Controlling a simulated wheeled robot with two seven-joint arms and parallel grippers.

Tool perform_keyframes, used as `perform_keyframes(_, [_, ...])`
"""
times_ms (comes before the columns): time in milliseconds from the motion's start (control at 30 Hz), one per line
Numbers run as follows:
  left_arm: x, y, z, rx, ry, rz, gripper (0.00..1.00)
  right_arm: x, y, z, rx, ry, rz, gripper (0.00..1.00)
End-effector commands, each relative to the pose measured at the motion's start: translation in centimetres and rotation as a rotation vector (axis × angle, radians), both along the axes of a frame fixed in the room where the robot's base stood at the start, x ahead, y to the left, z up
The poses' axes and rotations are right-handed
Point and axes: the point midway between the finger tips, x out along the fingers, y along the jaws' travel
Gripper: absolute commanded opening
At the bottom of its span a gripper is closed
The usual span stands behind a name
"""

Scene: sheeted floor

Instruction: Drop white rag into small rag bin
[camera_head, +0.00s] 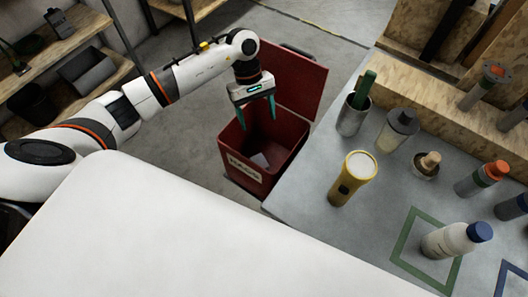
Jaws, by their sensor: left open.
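The small rag bin (239,165) is a red box with a white label on its front, standing on the floor beside the grey table. Its red lid (292,82) is raised at the back. My right gripper is not in view.
The grey table (305,190) at right holds a yellow flashlight (352,178), a metal cup (353,115), a white bottle (455,240) and several other containers. Wooden shelves (60,50) stand at the left. Floor behind the bin is clear.

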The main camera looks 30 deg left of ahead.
Motion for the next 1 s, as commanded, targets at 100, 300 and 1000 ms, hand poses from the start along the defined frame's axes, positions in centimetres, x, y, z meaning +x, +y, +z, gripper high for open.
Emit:
perform_keyframes(100, [0.4,0.4,1.1,0.000,-0.003,0.001,0.70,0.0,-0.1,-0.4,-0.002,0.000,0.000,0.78])
perform_keyframes(300, [1.4,1.7,4.8,0.001,-0.006,0.001,0.70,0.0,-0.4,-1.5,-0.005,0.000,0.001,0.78])
perform_keyframes(1000, [2.8,3.6,10.9,0.000,0.000,0.000,0.70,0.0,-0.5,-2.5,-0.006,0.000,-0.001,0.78])
